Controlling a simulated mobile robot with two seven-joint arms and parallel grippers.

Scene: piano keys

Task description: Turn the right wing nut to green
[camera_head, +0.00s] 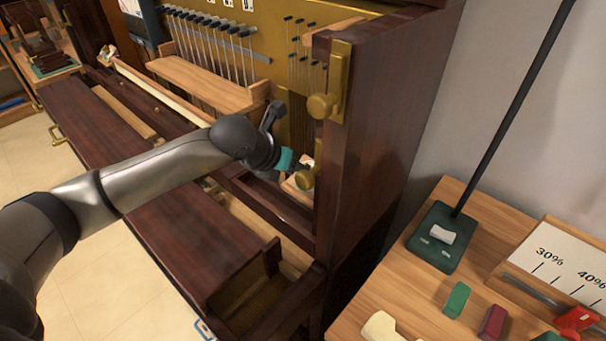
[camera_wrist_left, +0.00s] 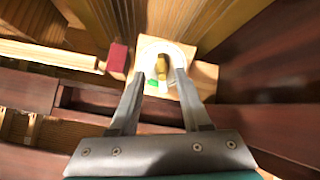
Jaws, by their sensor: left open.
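The wing nut (camera_wrist_left: 162,66) is a small brass piece on a white disc (camera_wrist_left: 150,48) set on a pale wooden block (camera_wrist_left: 186,49) in the left wrist view. A green mark (camera_wrist_left: 161,89) shows on the disc, below the nut in the picture. My left gripper (camera_wrist_left: 162,75) is open, with one finger on each side of the nut; I cannot tell whether they touch it. In the head view my left gripper (camera_head: 300,166) reaches into the piano beside the right side panel, and the nut is mostly hidden. My right gripper is not in view.
A red block (camera_wrist_left: 118,58) stands left of the disc. The dark side panel (camera_head: 385,120) with a brass knob (camera_head: 322,106) rises close to my left gripper. A wooden table (camera_head: 400,290) with a dark green stand (camera_head: 437,240) and coloured pieces is at the right.

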